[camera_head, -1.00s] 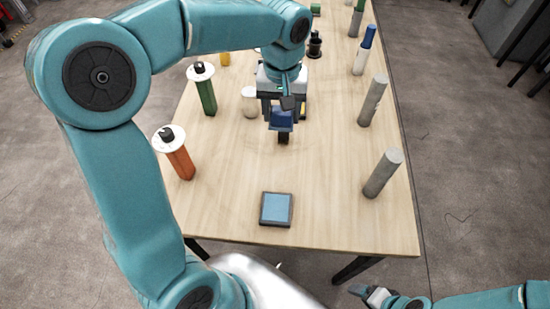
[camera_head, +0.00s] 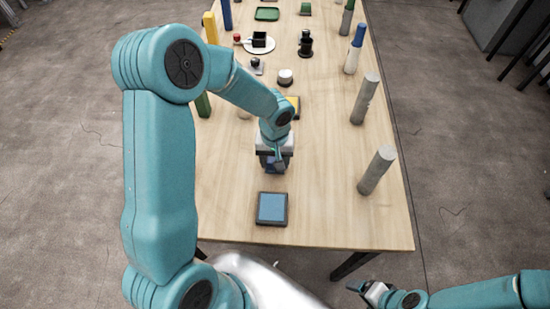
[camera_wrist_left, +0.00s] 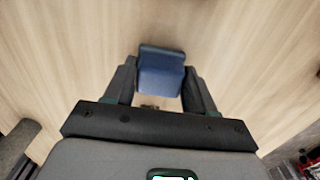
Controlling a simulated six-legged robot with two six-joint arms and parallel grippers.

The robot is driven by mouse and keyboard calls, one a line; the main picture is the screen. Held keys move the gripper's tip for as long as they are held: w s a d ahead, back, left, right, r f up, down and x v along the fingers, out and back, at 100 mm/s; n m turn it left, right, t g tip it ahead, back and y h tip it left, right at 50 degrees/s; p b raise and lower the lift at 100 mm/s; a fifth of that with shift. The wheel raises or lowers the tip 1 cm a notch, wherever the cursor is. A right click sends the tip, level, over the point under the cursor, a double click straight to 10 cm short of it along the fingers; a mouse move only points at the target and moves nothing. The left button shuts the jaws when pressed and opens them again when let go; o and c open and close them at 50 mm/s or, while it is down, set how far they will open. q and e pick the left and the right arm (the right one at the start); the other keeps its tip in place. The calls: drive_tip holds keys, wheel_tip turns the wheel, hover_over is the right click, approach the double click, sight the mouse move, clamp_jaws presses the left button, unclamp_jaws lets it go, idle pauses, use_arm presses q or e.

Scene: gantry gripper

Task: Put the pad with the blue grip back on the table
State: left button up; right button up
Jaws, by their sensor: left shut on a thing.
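My left gripper (camera_head: 274,166) is shut on the blue grip of the pad (camera_head: 276,168), low over the near half of the table. In the left wrist view the blue grip (camera_wrist_left: 161,78) sits between the two dark fingers (camera_wrist_left: 158,85). The pad's underside is hidden, and I cannot tell whether it touches the wood. The table (camera_head: 320,215) is light wood. A dark square block with a light blue top (camera_head: 271,208) lies just in front of the gripper, apart from it.
Grey cylinders (camera_head: 376,170) (camera_head: 364,98) stand along the right edge. A blue and white post (camera_head: 354,48), a white plate with a black cube (camera_head: 259,43), a black spool (camera_head: 305,44) and a green tray (camera_head: 267,14) are farther back.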

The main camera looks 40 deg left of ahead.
sight(275, 159)
use_arm(q)
drive_tip(key=shift+w+d+f, duration=0.1)
drive_tip(key=shift+d+f, duration=0.05)
drive_tip(key=shift+f, duration=0.1)
drive_tip(key=o, duration=0.9)
drive_tip(key=shift+o, duration=0.2)
wheel_tip(275, 159, up, 12)
drive_tip(key=shift+b, duration=0.3)
